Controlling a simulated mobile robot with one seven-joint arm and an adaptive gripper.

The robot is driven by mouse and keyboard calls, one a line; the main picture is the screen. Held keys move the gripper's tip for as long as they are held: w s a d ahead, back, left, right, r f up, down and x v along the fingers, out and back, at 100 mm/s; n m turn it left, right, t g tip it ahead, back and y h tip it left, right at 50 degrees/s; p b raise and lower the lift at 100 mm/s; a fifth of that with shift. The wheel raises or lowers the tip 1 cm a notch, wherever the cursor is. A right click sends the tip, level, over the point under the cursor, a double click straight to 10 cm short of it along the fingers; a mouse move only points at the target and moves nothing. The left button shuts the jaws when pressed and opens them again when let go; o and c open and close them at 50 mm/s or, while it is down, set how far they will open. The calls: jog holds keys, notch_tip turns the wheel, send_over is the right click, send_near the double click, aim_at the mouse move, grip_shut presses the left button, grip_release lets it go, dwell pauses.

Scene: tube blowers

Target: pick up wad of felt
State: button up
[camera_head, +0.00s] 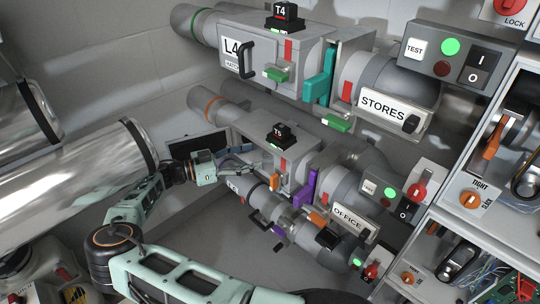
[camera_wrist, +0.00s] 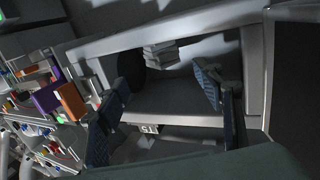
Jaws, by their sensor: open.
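In the wrist view, a light grey, layered lump (camera_wrist: 161,54) sits at the top of an open-sided housing, beside a dark round opening (camera_wrist: 131,62). It may be the wad of felt, but I cannot tell for sure. My gripper (camera_wrist: 163,86) is open, with its two blue-grey fingers apart and nothing between them. The lump lies beyond the fingertips. In the head view, my gripper (camera_head: 243,160) is at the left side of the T5 tube housing (camera_head: 285,150). The lump cannot be made out there.
The housing's grey rim (camera_wrist: 165,30) frames the wrist view. A purple lever (camera_head: 307,187) and the OFFICE tube (camera_head: 350,220) lie right of the gripper. The L4 housing (camera_head: 265,55) is above.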

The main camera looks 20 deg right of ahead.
aim_at(266, 154)
jog(key=d, duration=0.2)
jog(key=d+f+b, duration=0.1)
jog(key=d, duration=0.1)
jog(key=shift+d+f, duration=0.1)
jog(key=shift+d, duration=0.3)
jog(key=shift+w+d, duration=0.1)
jog(key=shift+d, duration=0.45)
jog(key=c, duration=1.3)
